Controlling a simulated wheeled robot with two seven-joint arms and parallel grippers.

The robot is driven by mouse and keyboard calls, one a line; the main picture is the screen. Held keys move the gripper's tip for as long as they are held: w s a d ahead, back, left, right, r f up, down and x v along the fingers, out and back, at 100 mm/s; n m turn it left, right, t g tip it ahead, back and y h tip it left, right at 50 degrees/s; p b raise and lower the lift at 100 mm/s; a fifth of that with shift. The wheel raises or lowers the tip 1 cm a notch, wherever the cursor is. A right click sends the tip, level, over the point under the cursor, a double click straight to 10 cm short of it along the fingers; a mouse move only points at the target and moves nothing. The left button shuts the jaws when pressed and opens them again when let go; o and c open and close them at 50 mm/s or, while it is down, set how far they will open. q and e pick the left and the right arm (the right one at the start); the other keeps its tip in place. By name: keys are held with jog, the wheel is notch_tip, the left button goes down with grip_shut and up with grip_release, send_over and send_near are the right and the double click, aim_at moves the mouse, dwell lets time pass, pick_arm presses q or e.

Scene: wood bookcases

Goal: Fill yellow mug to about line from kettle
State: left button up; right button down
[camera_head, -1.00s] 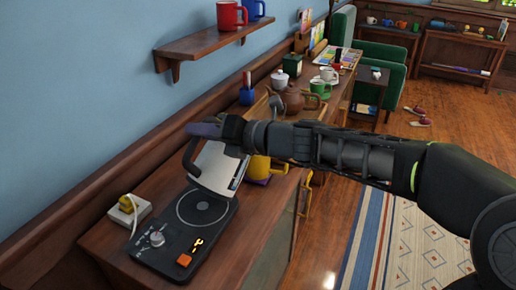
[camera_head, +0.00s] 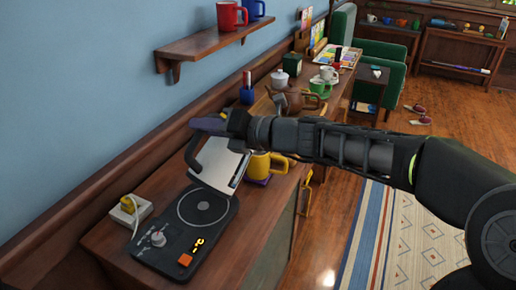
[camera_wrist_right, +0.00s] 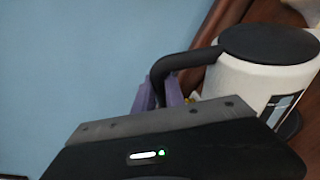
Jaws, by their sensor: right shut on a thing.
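The white kettle (camera_head: 218,166) with a black handle hangs tilted above the counter, between the hot plate and the yellow mug. It also shows in the right wrist view (camera_wrist_right: 265,85), with its dark lid. My right gripper (camera_head: 207,126) is shut on the kettle's handle; its purple fingers (camera_wrist_right: 168,95) show there in the wrist view. The yellow mug (camera_head: 259,166) stands upright on a purple coaster (camera_head: 257,181), just right of the kettle. My arm and the kettle partly cover it. Its inside, any line and the kettle's spout are hidden. My left gripper is not in view.
The black hot plate (camera_head: 187,237) with a knob and orange button sits at the near counter end. A brown teapot (camera_head: 296,100) and green mug (camera_head: 320,87) stand farther back. A wall shelf (camera_head: 205,42) is above.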

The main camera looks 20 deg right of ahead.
jog(key=shift+w+d+r+m+p, duration=0.25)
jog(key=shift+d+r+m+p, duration=0.2)
jog(key=shift+r+p, duration=0.25)
dwell(0.5)
jog(key=shift+w+d+r+m+y+p, duration=0.25)
jog(key=shift+d+r+m+p, duration=0.1)
jog(key=shift+d+r+p, duration=0.15)
jog(key=shift+w+d+r+m+y+p, duration=0.25)
jog(key=shift+d+r+m+p, duration=0.1)
jog(key=shift+d+r, duration=0.15)
dwell(4.0)
jog(key=shift+w+d+r+p, duration=0.2)
jog(key=shift+d+p, duration=0.2)
jog(key=shift+p, duration=0.25)
dwell(0.7)
